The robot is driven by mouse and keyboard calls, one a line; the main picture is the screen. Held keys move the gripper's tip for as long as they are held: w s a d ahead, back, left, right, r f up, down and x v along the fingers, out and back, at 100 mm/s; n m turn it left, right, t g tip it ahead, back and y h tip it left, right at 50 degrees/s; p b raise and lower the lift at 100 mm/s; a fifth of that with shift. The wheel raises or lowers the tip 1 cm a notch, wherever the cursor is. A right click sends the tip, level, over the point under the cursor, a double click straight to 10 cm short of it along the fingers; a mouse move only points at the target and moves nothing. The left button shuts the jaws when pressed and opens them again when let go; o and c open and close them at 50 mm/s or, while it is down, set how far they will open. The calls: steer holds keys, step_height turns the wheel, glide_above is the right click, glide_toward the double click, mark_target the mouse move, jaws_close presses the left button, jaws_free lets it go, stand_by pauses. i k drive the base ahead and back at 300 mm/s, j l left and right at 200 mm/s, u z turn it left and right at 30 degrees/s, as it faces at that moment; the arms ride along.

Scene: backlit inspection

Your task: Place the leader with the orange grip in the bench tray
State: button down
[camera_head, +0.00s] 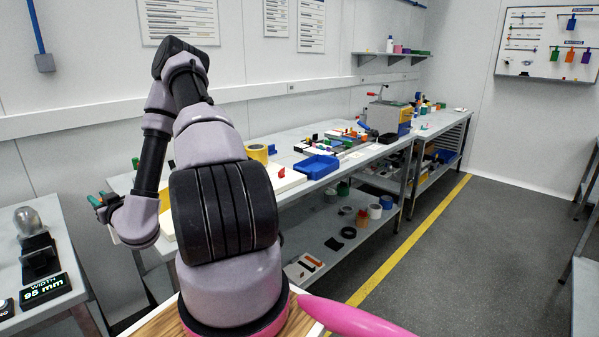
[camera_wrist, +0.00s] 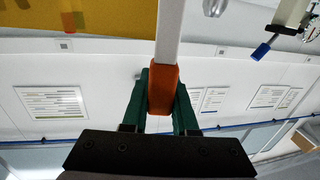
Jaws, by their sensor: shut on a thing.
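In the wrist view, my gripper (camera_wrist: 163,88) has green fingers shut on the orange grip (camera_wrist: 162,98) of the leader. A pale, straight bar (camera_wrist: 169,34) runs from the grip to the picture's top edge. In the head view, my gripper (camera_head: 104,202) is at the left, between the side table and the long bench, and the held leader is hard to make out there. A blue tray (camera_head: 316,168) sits on the long bench's near edge, well to the right of my gripper. Its inside looks empty.
The long bench (camera_head: 275,204) carries a yellow roll (camera_head: 257,153), a white board with a red piece and several small parts. A side table at left holds a display (camera_head: 46,289) reading 95 mm and a bulb-like object (camera_head: 27,220). The floor at right is clear.

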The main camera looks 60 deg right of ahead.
mark_target(317, 170)
steer(key=j+z, duration=0.2)
steer(key=z, duration=0.95)
steer(key=i+z, duration=0.2)
steer(key=z, duration=0.25)
steer(key=i, duration=0.8)
